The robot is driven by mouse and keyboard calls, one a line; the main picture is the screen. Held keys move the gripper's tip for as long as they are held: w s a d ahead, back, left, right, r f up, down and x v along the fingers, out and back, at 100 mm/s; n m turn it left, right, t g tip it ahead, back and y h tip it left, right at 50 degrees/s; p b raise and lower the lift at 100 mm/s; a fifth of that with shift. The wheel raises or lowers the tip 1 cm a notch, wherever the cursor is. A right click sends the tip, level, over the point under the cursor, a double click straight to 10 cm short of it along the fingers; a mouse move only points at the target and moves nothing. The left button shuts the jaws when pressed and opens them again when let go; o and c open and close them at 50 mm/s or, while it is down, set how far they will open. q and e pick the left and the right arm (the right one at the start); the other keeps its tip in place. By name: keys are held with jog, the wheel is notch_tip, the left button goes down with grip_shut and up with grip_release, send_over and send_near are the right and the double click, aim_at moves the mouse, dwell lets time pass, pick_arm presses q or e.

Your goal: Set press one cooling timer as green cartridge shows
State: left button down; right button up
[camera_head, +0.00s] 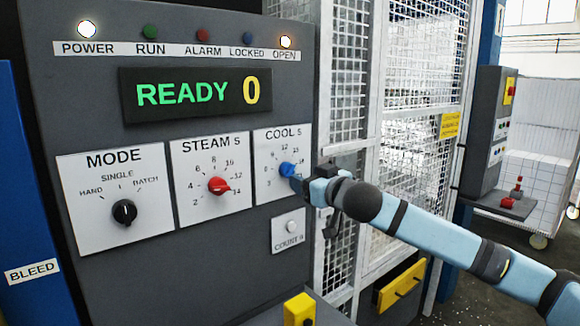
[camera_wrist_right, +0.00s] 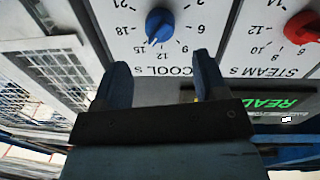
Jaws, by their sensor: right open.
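The blue COOL s knob (camera_head: 287,169) is on a white dial plate (camera_head: 272,138) at the right of the grey press panel. In the right wrist view the knob (camera_wrist_right: 160,22) appears upside down, with its light pointer end towards the 12 to 15 side of the scale; I cannot read the exact setting. My right gripper (camera_head: 298,184) is close to the knob, from the right. In the wrist view its fingers (camera_wrist_right: 160,72) are apart and empty, with the knob beyond the tips, in line with the gap. No green cartridge is in view. My left gripper is not in view.
The red STEAM s knob (camera_head: 218,185) and black MODE knob (camera_head: 124,211) sit to the left. A COUNT button (camera_head: 291,227) is below. The display (camera_head: 196,92) reads READY 0; the POWER (camera_head: 87,29) and OPEN (camera_head: 286,41) lamps are lit. White mesh guarding (camera_head: 345,80) stands at right.

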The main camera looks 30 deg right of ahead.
aim_at(292, 170)
jog(key=w+p, duration=0.1)
jog(key=w, duration=0.6)
jog(key=shift+w+a, duration=0.1)
jog(key=shift+w, duration=0.05)
jog(key=c, duration=0.9)
